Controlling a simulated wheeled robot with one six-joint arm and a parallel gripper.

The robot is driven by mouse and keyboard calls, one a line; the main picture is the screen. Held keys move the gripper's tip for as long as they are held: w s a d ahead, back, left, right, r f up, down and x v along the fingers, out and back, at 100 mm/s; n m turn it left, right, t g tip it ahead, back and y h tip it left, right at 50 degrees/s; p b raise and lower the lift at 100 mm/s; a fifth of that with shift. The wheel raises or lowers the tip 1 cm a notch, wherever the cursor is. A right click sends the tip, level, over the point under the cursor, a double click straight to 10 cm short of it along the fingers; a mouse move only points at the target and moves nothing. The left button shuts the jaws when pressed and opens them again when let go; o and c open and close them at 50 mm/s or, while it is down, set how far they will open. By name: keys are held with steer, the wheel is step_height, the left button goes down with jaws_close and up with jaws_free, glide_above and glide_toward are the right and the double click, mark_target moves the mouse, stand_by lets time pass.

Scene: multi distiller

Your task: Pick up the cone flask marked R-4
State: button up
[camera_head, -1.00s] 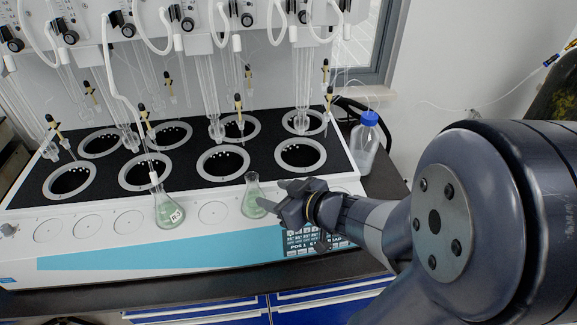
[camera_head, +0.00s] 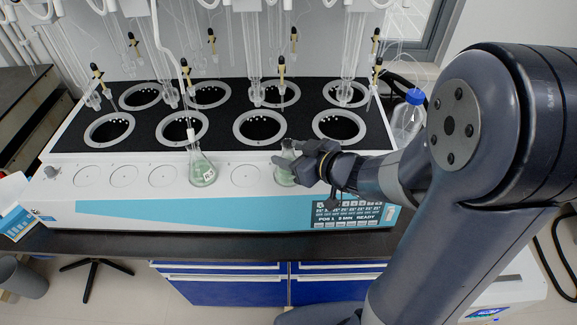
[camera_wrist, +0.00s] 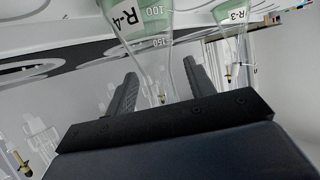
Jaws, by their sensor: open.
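The cone flask marked R-4 (camera_head: 284,179) holds pale green liquid and stands on the front ledge of the distiller. In the wrist view its R-4 label shows at the top on the flask (camera_wrist: 148,30). My gripper (camera_head: 288,161) is at this flask from the right and partly covers it. In the wrist view the two fingers of my gripper (camera_wrist: 160,82) are apart, with the narrowing neck of the flask between them. Whether they touch the glass cannot be told.
A second flask, marked R-3 (camera_wrist: 236,20), stands left of R-4 in the head view (camera_head: 202,168). The distiller (camera_head: 140,209) has several ringed wells and hanging glass tubes behind. A blue-capped bottle (camera_head: 408,118) stands at the right.

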steer(key=shift+x, duration=1.55)
steer(key=c, duration=1)
steer(key=shift+r, duration=0.1)
jaws_close()
steer(key=shift+r, duration=0.1)
